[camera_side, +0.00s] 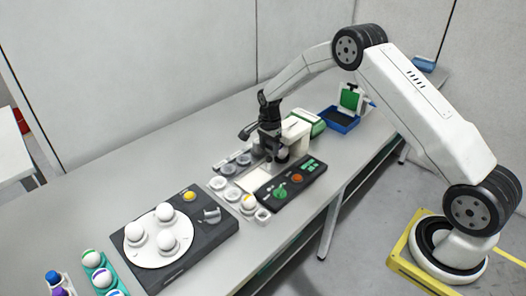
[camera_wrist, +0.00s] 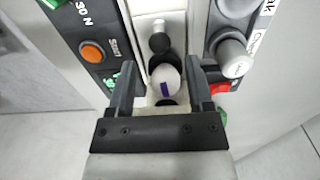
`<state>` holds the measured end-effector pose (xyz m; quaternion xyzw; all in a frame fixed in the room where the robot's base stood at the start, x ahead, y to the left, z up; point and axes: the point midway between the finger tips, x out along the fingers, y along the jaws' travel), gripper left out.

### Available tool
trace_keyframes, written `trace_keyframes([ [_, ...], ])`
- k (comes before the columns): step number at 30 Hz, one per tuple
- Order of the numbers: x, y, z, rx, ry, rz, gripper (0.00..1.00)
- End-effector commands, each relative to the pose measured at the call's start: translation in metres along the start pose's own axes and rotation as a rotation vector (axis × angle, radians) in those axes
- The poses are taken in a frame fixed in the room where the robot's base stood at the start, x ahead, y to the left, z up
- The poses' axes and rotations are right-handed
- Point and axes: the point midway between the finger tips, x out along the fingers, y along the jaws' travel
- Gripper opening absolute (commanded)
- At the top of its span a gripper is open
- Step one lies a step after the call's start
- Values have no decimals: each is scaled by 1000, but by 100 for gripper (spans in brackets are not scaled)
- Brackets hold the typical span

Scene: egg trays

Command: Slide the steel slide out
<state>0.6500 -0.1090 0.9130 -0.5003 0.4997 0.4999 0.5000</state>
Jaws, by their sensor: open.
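My gripper (camera_side: 274,156) is over the near side of the cream machine (camera_side: 301,132) in the side view. In the wrist view my gripper (camera_wrist: 163,66) is open, with its two dark fingers apart. A white egg (camera_wrist: 163,80) with a purple mark lies between the fingers, in a dark holder on a pale narrow strip. Just beyond it stands a dark round knob (camera_wrist: 159,42) on the same strip, which may be the steel slide (camera_wrist: 146,22). I cannot tell whether either finger touches anything. In the side view the gripper hides this spot.
A black control panel (camera_side: 263,192) with a green knob and orange button lies beside the machine. A dark unit (camera_side: 216,236) with a white egg turntable (camera_side: 131,255) is nearer. A blue open box (camera_side: 341,125) stands behind.

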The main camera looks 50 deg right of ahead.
Motion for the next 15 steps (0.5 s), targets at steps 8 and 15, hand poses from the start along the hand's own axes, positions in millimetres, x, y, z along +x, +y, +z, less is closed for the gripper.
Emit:
trace_keyframes([
  [8, 26, 1, 0, 0, 0, 2, 66],
  [15, 48, 0, 0, 0, 0, 1, 66],
])
